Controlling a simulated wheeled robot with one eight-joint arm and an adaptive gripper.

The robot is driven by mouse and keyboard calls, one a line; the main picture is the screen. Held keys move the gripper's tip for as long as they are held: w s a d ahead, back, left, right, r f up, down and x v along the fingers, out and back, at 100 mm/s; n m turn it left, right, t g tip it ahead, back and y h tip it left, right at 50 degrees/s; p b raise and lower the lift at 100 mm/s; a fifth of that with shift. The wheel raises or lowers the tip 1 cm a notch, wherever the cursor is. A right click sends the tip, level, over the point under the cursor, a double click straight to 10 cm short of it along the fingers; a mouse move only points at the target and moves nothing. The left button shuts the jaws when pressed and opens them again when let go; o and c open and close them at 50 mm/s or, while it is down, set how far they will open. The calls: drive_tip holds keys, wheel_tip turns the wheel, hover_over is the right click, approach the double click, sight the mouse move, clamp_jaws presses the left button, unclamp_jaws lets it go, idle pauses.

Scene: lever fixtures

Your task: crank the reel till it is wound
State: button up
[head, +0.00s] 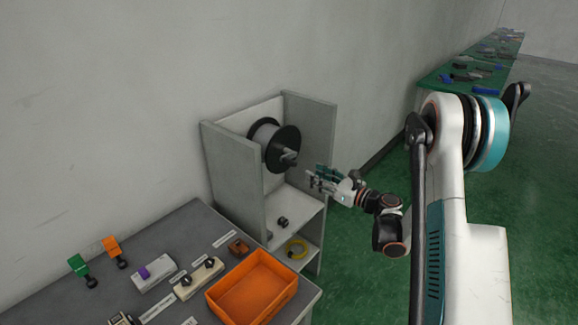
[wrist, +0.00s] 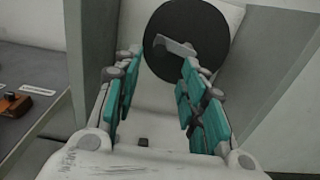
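The reel (head: 274,146) has dark round flanges and a light grey drum, and is mounted high inside a grey open cabinet. Its grey crank (head: 288,157) sticks out from the front flange. In the wrist view the flange of the reel (wrist: 210,25) is a dark disc, with the pale crank (wrist: 176,45) across its lower part. My gripper (head: 315,178) is in front of the cabinet, a little right of and below the crank. In the wrist view my gripper (wrist: 158,68) has its teal-padded fingers spread apart, with nothing between them. The crank appears beyond the fingertips, apparently untouched.
Cabinet side walls (head: 235,180) flank the reel. A grey bench (head: 190,225) at left carries an orange tray (head: 232,308) and several small lever fixtures.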

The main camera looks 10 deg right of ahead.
sight(284, 160)
drive_tip(key=b+x, duration=0.2)
drive_tip(key=x, duration=0.9)
drive_tip(key=shift+w+a, duration=0.25)
drive_tip(key=shift+w, duration=0.05)
clamp_jaws()
